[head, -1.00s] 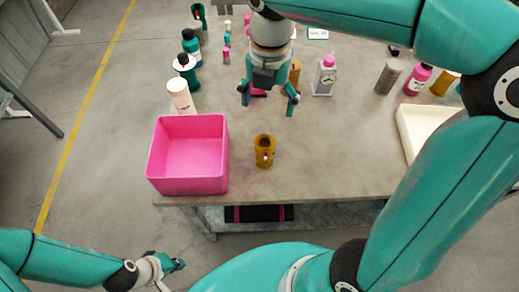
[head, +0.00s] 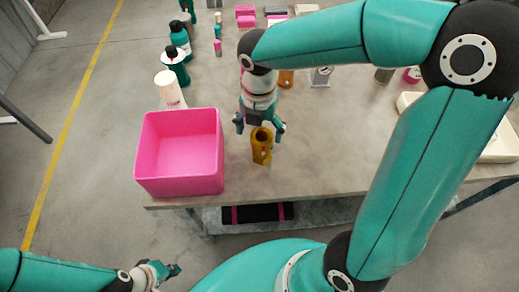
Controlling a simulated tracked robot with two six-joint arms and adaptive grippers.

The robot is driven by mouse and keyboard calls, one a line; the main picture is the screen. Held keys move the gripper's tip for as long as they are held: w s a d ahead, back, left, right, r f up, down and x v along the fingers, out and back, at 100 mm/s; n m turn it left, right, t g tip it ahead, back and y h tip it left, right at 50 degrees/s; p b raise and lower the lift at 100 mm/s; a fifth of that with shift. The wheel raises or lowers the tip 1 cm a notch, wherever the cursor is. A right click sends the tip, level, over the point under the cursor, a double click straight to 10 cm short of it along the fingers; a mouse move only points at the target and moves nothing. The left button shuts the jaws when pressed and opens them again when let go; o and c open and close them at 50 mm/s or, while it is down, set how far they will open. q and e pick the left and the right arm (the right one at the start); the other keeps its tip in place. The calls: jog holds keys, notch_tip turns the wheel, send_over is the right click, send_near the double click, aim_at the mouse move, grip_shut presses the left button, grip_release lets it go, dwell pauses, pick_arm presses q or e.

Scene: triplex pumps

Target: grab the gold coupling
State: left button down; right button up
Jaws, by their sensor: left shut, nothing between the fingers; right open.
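The gold coupling (head: 262,148) is a short upright hollow cylinder with a small red spot on its side. It stands on the table near the front edge, right of the pink bin. My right gripper (head: 260,130) is open just above and behind the coupling, its fingers spread to either side of the top. I cannot tell whether the fingers touch it. My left gripper (head: 172,270) is shut and empty, low at the bottom left, in front of the table and away from the coupling.
A pink open bin (head: 180,184) stands close left of the coupling. A white bottle (head: 170,90) and teal bottles (head: 175,64) stand behind it. A cream tray (head: 497,148) lies at the right, partly behind my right arm.

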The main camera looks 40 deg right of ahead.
aim_at(262, 150)
jog(key=shift+d+f, duration=0.15)
jog(key=shift+f, duration=1.3)
jog(key=shift+d+f, duration=0.15)
jog(key=shift+f, duration=1.25)
jog(key=shift+r, duration=0.1)
grip_shut()
